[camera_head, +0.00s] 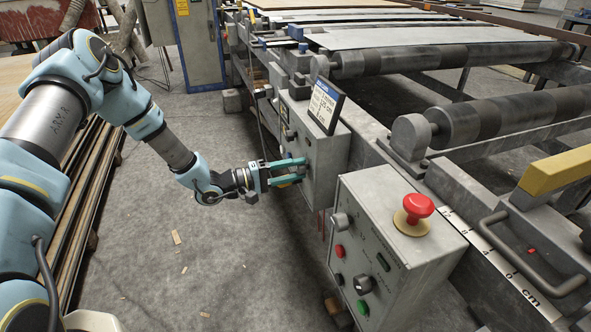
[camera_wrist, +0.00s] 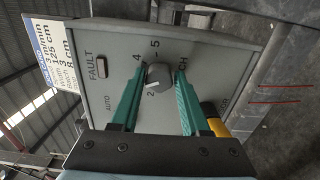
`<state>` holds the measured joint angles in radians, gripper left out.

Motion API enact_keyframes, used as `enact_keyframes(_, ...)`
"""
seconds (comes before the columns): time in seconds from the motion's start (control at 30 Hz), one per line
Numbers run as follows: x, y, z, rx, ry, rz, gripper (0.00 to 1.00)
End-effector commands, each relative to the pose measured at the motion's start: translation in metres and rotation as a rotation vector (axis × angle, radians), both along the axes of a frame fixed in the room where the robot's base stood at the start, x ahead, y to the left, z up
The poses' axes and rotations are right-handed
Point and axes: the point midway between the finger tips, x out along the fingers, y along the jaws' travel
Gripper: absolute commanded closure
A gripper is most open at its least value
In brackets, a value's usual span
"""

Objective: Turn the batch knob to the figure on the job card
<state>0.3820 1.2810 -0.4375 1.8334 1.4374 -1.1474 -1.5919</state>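The batch knob (camera_wrist: 158,76) is a round grey knob on a grey panel (camera_wrist: 120,50) in the wrist view, with the figures 2, 4 and 5 around it. Its pointer direction is hard to make out. My gripper (camera_wrist: 160,72) has its two green fingers apart, one on each side of the knob. Gaps seem to show between fingers and knob. In the head view my gripper (camera_head: 292,170) is at the face of the grey control box (camera_head: 322,160); the knob is hidden there. The job card (camera_head: 326,105) stands on that box.
A FAULT button (camera_wrist: 101,67) and a yellow part (camera_wrist: 214,120) lie either side of the knob. A nearer control box (camera_head: 385,245) with a red emergency button (camera_head: 417,207) stands to the right. Rollers (camera_head: 460,120) lie behind. The floor (camera_head: 210,255) below my arm is mostly clear.

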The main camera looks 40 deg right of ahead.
Motion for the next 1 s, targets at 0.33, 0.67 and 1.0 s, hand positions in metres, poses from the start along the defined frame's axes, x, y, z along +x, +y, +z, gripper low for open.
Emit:
enact_keyframes(0.33,0.000,0.000,0.001,-0.001,-0.001,-0.001,0.29)
enact_keyframes(0.67,0.009,0.021,0.000,-0.002,-0.002,0.001,0.29)
enact_keyframes(1.0,0.032,0.081,0.000,0.000,-0.001,0.002,0.29)
